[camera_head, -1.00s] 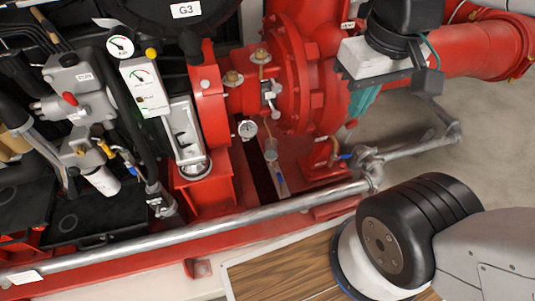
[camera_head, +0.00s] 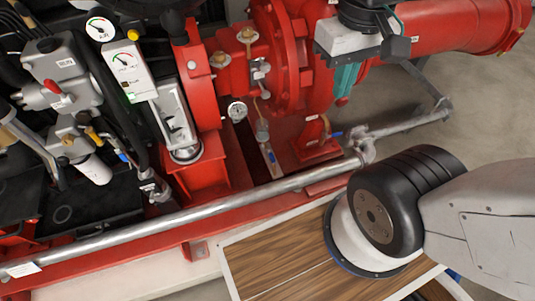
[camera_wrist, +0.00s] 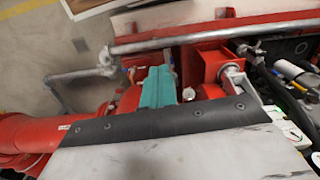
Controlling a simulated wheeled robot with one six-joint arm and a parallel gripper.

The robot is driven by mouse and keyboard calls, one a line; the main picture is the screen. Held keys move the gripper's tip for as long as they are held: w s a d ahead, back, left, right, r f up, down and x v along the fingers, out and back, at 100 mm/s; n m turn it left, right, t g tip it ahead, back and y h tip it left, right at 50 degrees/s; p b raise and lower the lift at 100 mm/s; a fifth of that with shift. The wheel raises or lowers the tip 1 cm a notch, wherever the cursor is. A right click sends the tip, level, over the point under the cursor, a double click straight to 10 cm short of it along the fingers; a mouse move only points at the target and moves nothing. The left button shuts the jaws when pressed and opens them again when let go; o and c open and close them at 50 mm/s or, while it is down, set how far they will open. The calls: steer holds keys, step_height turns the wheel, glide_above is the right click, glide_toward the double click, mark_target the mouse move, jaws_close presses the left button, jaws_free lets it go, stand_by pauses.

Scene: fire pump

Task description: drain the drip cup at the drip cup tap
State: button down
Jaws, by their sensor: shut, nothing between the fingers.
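My gripper (camera_head: 343,98) has teal fingers pointing down, beside the red pump casing (camera_head: 295,60). The same teal fingers show pressed together in the wrist view (camera_wrist: 158,75), with nothing between them. A small cup (camera_head: 262,130) sits low left of the fingers, on a thin line with a blue-handled tap (camera_head: 271,157). I cannot tell for sure whether this is the drip cup. Another blue handle (camera_head: 336,134) is at the red pump foot (camera_head: 316,142), just below the fingers. The fingers look apart from both handles. Any liquid is too small to see.
A long grey pipe (camera_head: 215,208) runs across the front of the red base. Panels and hoses crowd the left. A wooden surface (camera_head: 275,265) lies in front. Bare floor (camera_head: 475,120) is free at right.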

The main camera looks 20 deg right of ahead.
steer(key=w+d+f+n+g+h, duration=0.15)
steer(key=w+d+f+n, duration=0.3)
steer(key=w+f, duration=0.7)
steer(key=w+d+f+n+t+h, duration=0.1)
steer(key=w+d+f+n+h, duration=0.2)
steer(key=w+d+f, duration=0.75)
steer(key=a+f+n+y, duration=0.25)
steer(key=a+f, duration=0.25)
steer(key=f, duration=0.6)
steer(key=a+f+n+y, duration=0.1)
steer(key=a+f+n, duration=0.35)
steer(key=f, duration=0.55)
steer(key=w+a+f+n+y, duration=0.1)
steer(key=a+f+n+y, duration=0.1)
steer(key=a, duration=0.7)
steer(key=shift+w+n+y, duration=0.15)
steer(key=shift+n+y, duration=0.3)
steer(key=shift+y, duration=0.95)
steer(key=shift+f, duration=0.1)
